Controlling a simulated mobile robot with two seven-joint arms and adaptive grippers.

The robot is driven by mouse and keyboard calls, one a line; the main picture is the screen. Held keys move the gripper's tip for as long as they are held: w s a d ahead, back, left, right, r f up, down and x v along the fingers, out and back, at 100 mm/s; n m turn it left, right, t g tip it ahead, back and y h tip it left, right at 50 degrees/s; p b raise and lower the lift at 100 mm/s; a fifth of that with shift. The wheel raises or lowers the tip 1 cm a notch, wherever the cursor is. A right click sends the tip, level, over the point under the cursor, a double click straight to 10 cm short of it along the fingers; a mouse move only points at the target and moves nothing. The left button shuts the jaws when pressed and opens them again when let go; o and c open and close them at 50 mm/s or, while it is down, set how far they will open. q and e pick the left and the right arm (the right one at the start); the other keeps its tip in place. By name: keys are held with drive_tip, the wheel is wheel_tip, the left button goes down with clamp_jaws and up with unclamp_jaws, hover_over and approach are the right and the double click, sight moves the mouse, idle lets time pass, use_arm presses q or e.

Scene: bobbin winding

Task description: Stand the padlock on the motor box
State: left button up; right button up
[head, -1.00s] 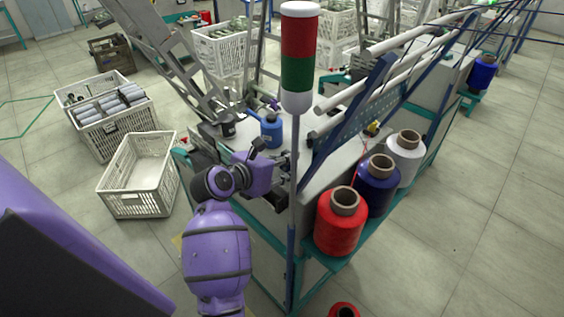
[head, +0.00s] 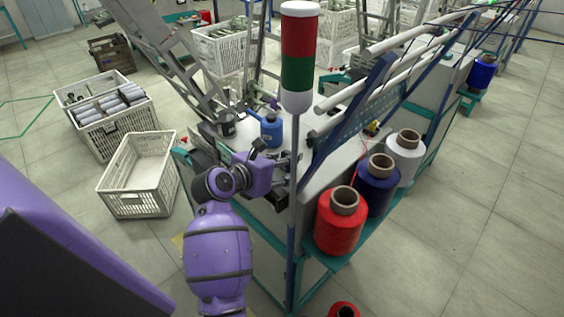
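My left arm, purple with dark bands, rises from the bottom of the head view. Its gripper (head: 282,183) is at the near end of the winding machine, partly behind the lamp post. Its fingers are small and dark there, so I cannot tell whether they are open or shut or hold anything. I cannot make out a padlock; it may be hidden by the hand or post. I cannot pick out the motor box with certainty among the pale machine panels. My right gripper is not in view.
A red-green signal lamp (head: 300,58) stands on a post in front of the gripper. A blue container (head: 271,131) and dark cup (head: 227,124) stand on the machine top. Red (head: 338,226), blue (head: 372,192) and white (head: 406,165) bobbins line its right side. An empty white crate (head: 140,175) is left.

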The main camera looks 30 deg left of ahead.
use_arm(q)
drive_tip(key=shift+s+f+g, duration=0.3)
drive_tip(key=v, duration=1.2)
drive_tip(key=shift+r, duration=0.4)
drive_tip(key=shift+w, duration=0.1)
